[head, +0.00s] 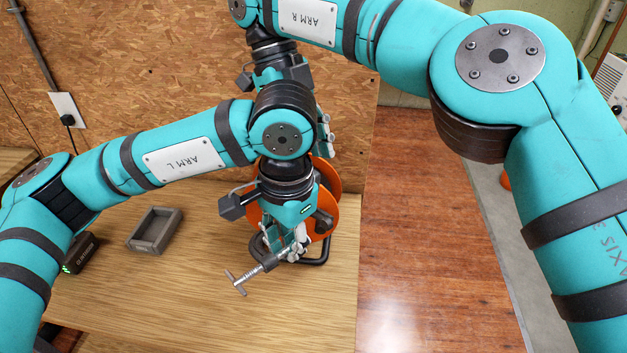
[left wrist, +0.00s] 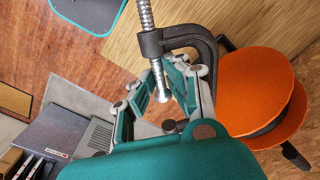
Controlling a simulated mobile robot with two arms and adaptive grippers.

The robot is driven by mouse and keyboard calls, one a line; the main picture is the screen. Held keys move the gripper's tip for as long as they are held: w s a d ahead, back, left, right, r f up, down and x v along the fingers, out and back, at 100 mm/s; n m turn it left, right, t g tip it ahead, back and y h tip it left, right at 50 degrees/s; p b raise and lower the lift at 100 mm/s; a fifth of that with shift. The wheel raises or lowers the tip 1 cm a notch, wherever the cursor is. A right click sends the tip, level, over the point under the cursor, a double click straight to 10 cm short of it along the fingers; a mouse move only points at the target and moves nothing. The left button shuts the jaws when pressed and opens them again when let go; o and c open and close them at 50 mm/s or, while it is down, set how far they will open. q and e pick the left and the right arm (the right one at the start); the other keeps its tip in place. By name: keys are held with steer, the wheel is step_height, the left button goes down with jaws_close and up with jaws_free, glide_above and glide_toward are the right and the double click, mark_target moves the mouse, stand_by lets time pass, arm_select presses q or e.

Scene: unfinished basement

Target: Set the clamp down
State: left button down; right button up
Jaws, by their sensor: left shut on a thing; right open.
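The clamp (head: 268,263) is a dark metal C-shaped frame with a silver threaded screw and a T-handle. My left gripper (head: 291,248) is shut on it, low over the wooden table (head: 200,310) near its right side. The screw and handle point down-left. In the left wrist view the clamp's dark frame (left wrist: 188,38) and screw lie at the fingertips (left wrist: 172,85). I cannot tell whether the clamp touches the table. My right gripper (head: 325,128) is open behind the left arm, mostly hidden.
An orange reel (head: 326,221) on a black stand is right behind the clamp; it shows in the left wrist view (left wrist: 240,110). A grey tray (head: 170,233) and a black device (head: 80,252) with green lights are to the left. The table between tray and clamp is clear.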

mark_target(322, 219)
steer(key=x, duration=1.1)
steer(key=shift+f, duration=0.15)
steer(key=shift+a, duration=0.1)
steer(key=c, duration=0.8)
arm_select(q)
steer(key=shift+w+d, duration=0.1)
arm_select(e)
steer(key=shift+s, duration=0.15)
jaws_close()
arm_select(q)
steer(key=c, duration=1.3)
jaws_free()
steer(key=shift+r, duration=0.1)
